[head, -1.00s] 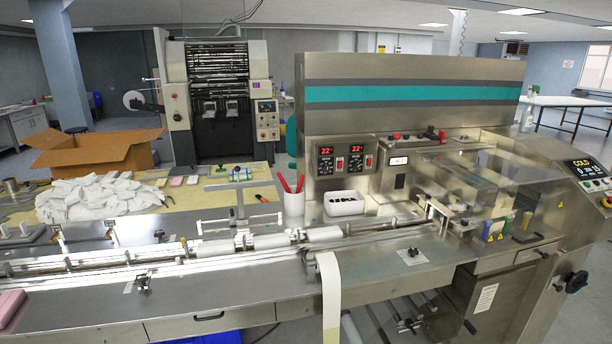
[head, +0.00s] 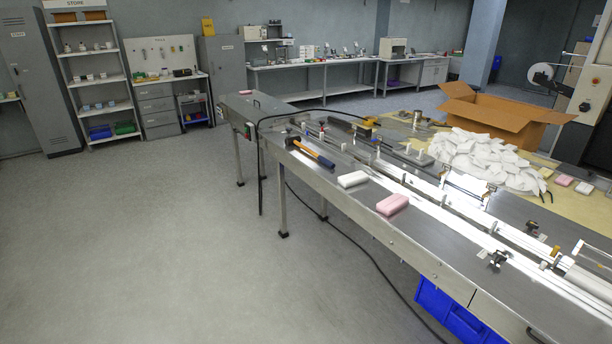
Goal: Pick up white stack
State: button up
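A white stack (head: 352,179), a small block with rounded edges, lies on the near edge strip of the steel machine table (head: 412,237) in the head view. A pink stack (head: 392,204) of like shape lies to its right, a short gap apart. My gripper is not in view.
A hammer (head: 312,153) lies left of the white stack. A black cable hangs off the table's left end to the floor. A heap of white wrapped packs (head: 480,160) and an open cardboard box (head: 500,112) are behind. The floor (head: 180,230) at left is clear.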

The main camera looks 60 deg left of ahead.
aim_at(347, 181)
jog(key=u, duration=1.4)
jog(key=i+j+z, duration=0.75)
jog(key=i, duration=0.15)
jog(key=i+j+z, duration=0.4)
jog(key=j, duration=0.15)
jog(key=k+l, duration=0.05)
